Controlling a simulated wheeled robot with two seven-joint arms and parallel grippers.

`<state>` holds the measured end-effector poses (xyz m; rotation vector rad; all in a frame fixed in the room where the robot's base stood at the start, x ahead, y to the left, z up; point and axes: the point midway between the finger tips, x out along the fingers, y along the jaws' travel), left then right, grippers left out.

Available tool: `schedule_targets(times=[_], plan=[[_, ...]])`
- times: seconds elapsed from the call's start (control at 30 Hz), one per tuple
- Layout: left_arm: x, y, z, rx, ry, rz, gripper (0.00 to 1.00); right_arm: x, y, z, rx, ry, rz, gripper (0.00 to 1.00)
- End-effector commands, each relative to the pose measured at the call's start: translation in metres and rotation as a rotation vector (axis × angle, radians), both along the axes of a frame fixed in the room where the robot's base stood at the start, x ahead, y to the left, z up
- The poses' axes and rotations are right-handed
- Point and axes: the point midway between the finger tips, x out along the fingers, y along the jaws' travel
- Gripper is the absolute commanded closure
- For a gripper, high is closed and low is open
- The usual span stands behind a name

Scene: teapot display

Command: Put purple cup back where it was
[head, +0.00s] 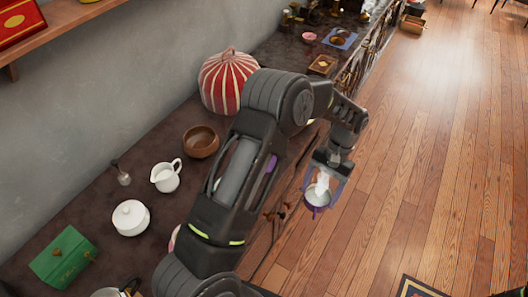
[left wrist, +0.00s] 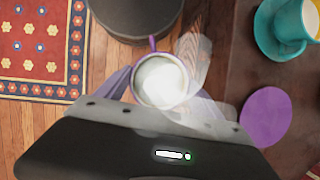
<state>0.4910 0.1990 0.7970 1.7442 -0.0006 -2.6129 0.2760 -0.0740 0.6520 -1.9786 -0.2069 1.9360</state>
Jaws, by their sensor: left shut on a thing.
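The purple cup (head: 317,197) hangs in my left gripper (head: 327,178), past the counter's front edge and over the wooden floor in the head view. The left gripper is shut on it. In the left wrist view the cup (left wrist: 160,81) shows from above, with a pale inside and a purple handle at the top; steam-like white haze lies around it. A flat purple disc, which looks like a saucer (left wrist: 265,117), lies on the dark counter to the right of the cup. In the head view a bit of purple (head: 271,163) shows beside my arm. My right gripper is not in view.
A teal cup (left wrist: 297,18) on a teal saucer stands near the purple disc. The counter (head: 95,178) also holds a white creamer (head: 166,177), a white sugar bowl (head: 130,218), a wooden bowl (head: 200,142), a striped red cover (head: 228,83) and a green box (head: 64,257).

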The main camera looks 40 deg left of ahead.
Motion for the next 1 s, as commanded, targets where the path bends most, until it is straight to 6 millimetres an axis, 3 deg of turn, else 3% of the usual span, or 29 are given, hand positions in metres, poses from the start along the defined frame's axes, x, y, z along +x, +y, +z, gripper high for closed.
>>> schedule_targets(times=[0.37, 0.57, 0.77, 1.0], plan=[[0.001, 0.001, 0.001, 0.0, -0.001, -0.005, 0.85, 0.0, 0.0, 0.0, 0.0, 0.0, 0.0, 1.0], [0.008, 0.018, 0.007, 0.001, -0.003, -0.092, 0.85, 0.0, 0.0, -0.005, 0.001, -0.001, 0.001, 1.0], [0.021, 0.063, 0.028, 0.001, -0.005, -0.316, 0.85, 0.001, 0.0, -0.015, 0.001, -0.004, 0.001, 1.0], [0.031, 0.141, 0.069, 0.004, -0.006, -0.673, 0.85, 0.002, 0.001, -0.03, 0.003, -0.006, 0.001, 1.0]])
